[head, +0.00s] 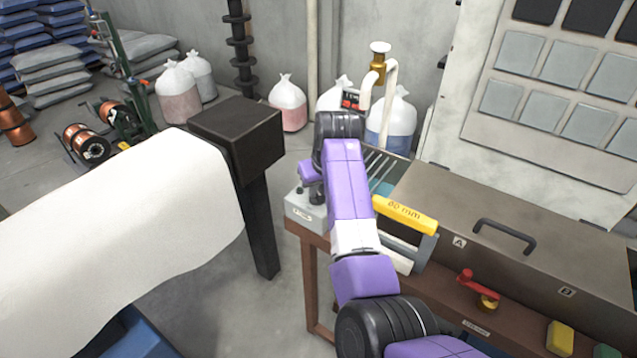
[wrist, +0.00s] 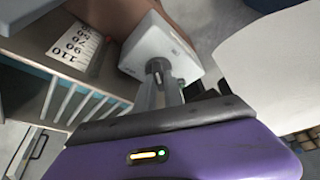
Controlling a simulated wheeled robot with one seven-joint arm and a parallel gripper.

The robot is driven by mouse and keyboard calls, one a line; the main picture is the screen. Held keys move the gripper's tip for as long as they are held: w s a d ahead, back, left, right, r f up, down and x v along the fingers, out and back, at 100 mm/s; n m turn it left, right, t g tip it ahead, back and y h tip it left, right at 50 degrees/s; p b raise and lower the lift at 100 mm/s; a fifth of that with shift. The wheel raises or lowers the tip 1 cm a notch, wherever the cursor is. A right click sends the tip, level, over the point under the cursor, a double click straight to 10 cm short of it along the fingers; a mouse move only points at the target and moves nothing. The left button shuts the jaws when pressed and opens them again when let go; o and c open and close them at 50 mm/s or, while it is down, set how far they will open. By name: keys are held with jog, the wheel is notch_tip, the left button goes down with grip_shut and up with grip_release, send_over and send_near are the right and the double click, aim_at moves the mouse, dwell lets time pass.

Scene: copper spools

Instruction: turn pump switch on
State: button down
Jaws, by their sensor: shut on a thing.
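The pump switch is a light grey box (head: 305,212) with a small label on its front, at the left end of the brown workbench. In the wrist view the box (wrist: 150,45) sits just beyond my fingers. A small dark knob or lever (wrist: 157,67) shows on its near face. My gripper (wrist: 165,88) is at the box, with its fingers shut on the dark switch lever. In the head view my gripper (head: 314,190) is over the box's top, and my purple arm hides part of it. I cannot tell the switch's position.
A slatted bay (head: 382,170) and a yellow-handled tool marked 60 mm (head: 405,214) are right of my arm. A grey lidded box (head: 500,225) and red lever (head: 478,285) are farther right. A white-draped dark stand (head: 130,220) is left; a floor gap separates it from the bench.

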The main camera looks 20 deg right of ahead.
jog(key=m+h, duration=0.1)
jog(key=m, duration=0.1)
jog(key=m+h, duration=0.1)
jog(key=m, duration=0.2)
jog(key=shift+w+a+m+p, duration=0.1)
jog(key=shift+a+m+p, duration=0.1)
jog(key=shift+m+p, duration=0.1)
jog(key=shift+m+g+h+b, duration=0.4)
jog(key=shift+m+h+b, duration=0.1)
jog(key=shift+m, duration=0.7)
jog(key=shift+w+r+m+g+h+b, duration=0.1)
jog(key=shift+m+g+h+b, duration=0.3)
jog(key=shift+m+b, duration=0.75)
jog(key=shift+m+p, duration=0.3)
jog(key=shift+m, duration=0.25)
jog(key=c, duration=1.4)
grip_release()
jog(key=shift+c, duration=0.2)
jog(key=b+v, duration=0.1)
jog(key=v, duration=0.7)
jog(key=shift+w+a, duration=0.1)
jog(key=shift+w, duration=0.05)
